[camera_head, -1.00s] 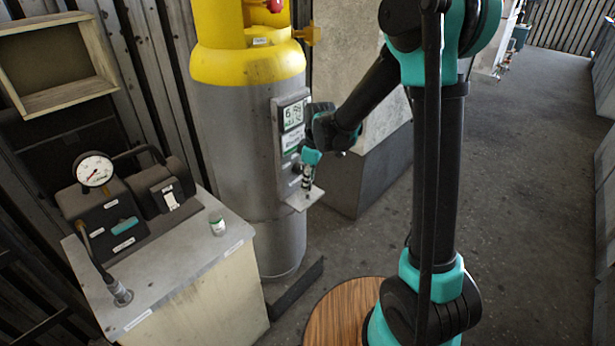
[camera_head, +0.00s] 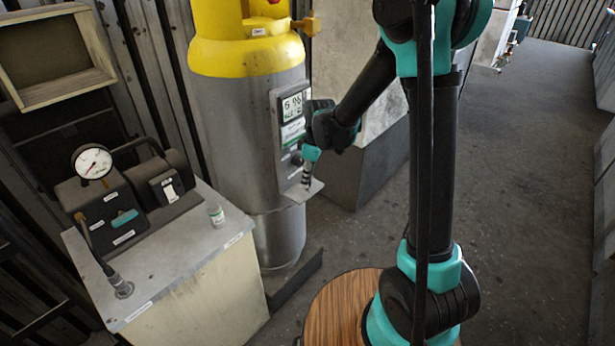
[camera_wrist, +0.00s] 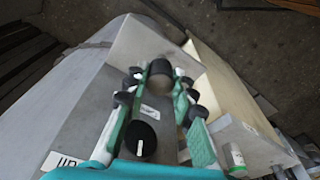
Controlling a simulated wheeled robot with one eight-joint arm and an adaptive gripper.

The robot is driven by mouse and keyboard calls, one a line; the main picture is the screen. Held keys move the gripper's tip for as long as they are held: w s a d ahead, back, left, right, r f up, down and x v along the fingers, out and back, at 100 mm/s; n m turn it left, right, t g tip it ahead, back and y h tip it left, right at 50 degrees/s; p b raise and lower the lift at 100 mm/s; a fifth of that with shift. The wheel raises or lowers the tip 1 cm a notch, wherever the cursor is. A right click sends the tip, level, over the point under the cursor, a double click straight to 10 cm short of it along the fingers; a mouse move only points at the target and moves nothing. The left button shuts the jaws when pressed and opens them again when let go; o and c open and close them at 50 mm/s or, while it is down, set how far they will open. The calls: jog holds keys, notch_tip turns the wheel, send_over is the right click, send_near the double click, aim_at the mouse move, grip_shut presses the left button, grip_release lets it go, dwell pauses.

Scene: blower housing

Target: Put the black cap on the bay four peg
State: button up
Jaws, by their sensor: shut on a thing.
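My gripper (camera_head: 309,180) is in front of the panel on the grey cylinder, just above its small metal shelf (camera_head: 302,192). In the wrist view, its teal and black fingers (camera_wrist: 163,80) are closed around a dark round piece (camera_wrist: 160,68), which seems to be the black cap. The held piece is over the pale shelf (camera_wrist: 140,48); I cannot tell whether they touch. A black knob (camera_wrist: 140,139) with a white mark sits on the panel, between the finger bases in the picture. I cannot make out the bay four peg or a bay label.
A metal-topped cabinet (camera_head: 180,262) at left carries a gauge (camera_head: 92,161), a black pump-like unit and a small green-white pot (camera_head: 216,214). The tall yellow-topped cylinder (camera_head: 222,120) stands behind my gripper. A round wooden top (camera_head: 335,308) is by my arm's base. Open floor lies right.

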jog(key=shift+f, duration=1.15)
jog(key=o, duration=1)
jog(key=r, duration=0.4)
jog(key=d+r, duration=0.1)
jog(key=r, duration=0.7)
jog(key=shift+s+d, duration=0.25)
jog(key=shift+d, duration=0.1)
jog(key=s+d+f+m+t, duration=0.1)
jog(key=s+d+f+m, duration=0.1)
jog(key=s+d+m, duration=0.3)
jog(key=s+d+f+m+t+h, duration=0.1)
jog(key=s+d+f+m, duration=0.1)
jog(key=s+d+m, duration=0.3)
jog(key=s+d+f+m+t, duration=0.1)
jog(key=s+d+f+m, duration=0.2)
jog(key=s+d+m, duration=0.2)
jog(key=shift+s+d+t+h, duration=0.15)
jog(key=shift+s+d, duration=0.5)
jog(key=shift+d, duration=0.5)
jog(key=shift+s+d+t+h, duration=0.1)
jog(key=shift+s+d, duration=0.5)
jog(key=shift+d, duration=0.5)
jog(key=shift+s+d+t+h, duration=0.15)
jog(key=shift+s+d, duration=0.5)
jog(key=shift+d, duration=0.5)
